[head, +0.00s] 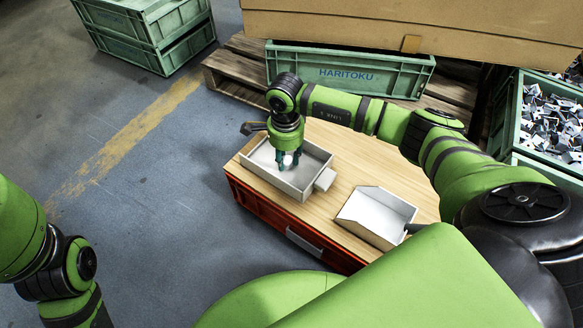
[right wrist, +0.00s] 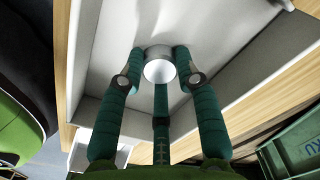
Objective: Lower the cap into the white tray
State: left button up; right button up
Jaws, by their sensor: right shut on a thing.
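The cap (right wrist: 159,68) is a small round, pale metallic piece in the right wrist view. My right gripper (right wrist: 158,75) is shut on it, with its teal fingers around its sides. In the head view the right gripper (head: 288,160) points down inside the outline of the white tray (head: 312,171), and the cap shows as a small pale spot between the fingers. The tray floor (right wrist: 112,38) lies behind the cap in the right wrist view. I cannot tell whether the cap touches it. My left arm shows at the left edge, but its gripper is out of view.
The tray stands on a wooden-topped red cabinet (head: 290,232). A second pale, open-fronted tray (head: 376,217) stands to its right. A green crate (head: 349,72) is behind, and a green bin of metal parts (head: 550,125) is at the right. Wood between the trays is clear.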

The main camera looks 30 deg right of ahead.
jog(key=o, duration=1)
jog(key=shift+c, duration=0.2)
